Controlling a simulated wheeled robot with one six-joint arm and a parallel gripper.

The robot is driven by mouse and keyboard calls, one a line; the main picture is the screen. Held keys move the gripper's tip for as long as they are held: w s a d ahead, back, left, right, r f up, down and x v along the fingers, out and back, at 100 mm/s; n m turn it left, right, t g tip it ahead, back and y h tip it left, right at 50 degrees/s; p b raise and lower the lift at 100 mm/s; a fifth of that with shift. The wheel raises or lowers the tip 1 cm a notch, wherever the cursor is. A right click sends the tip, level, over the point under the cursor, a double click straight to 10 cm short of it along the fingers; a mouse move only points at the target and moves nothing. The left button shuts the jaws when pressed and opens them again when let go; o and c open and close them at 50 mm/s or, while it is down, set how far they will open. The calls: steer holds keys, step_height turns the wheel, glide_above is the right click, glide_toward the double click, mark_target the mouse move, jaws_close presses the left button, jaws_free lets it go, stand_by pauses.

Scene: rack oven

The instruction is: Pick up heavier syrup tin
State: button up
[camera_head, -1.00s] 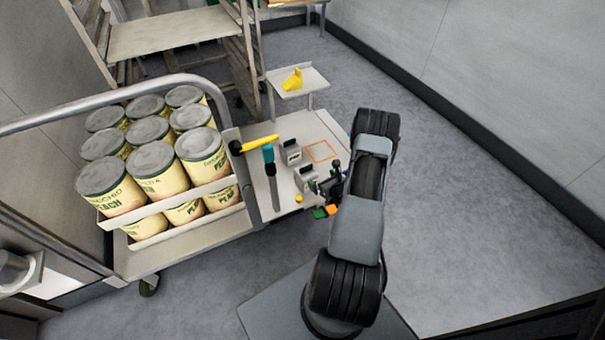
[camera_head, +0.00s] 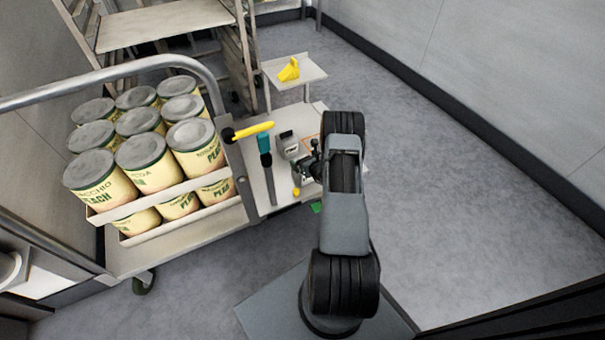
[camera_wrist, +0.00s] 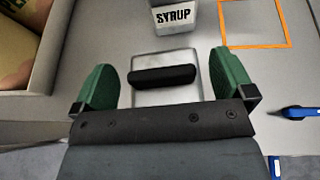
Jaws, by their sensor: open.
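Two grey syrup tins stand on the low shelf. The far tin (camera_head: 287,141) shows in the head view, and its "SYRUP" label shows at the top of the wrist view (camera_wrist: 173,18). The near tin (camera_wrist: 150,60) is seen from above, with a black handle (camera_wrist: 162,76) across its top; my arm mostly hides it in the head view. My gripper (camera_wrist: 165,82) is open, with its green fingers on either side of the near tin and gaps showing. Which tin is heavier cannot be seen.
An orange square outline (camera_wrist: 253,45) marks bare surface right of the tins. A teal-handled tool (camera_head: 265,145) and a yellow-handled tool (camera_head: 252,131) lie to the left. Large peach cans (camera_head: 150,165) crowd the cart at left. A blue item (camera_wrist: 302,112) lies at right.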

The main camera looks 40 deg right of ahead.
steer(key=shift+w+f, duration=0.15)
steer(key=shift+w, duration=0.3)
steer(key=shift+c, duration=0.5)
steer(key=c, duration=1.5)
steer(key=shift+r, duration=0.2)
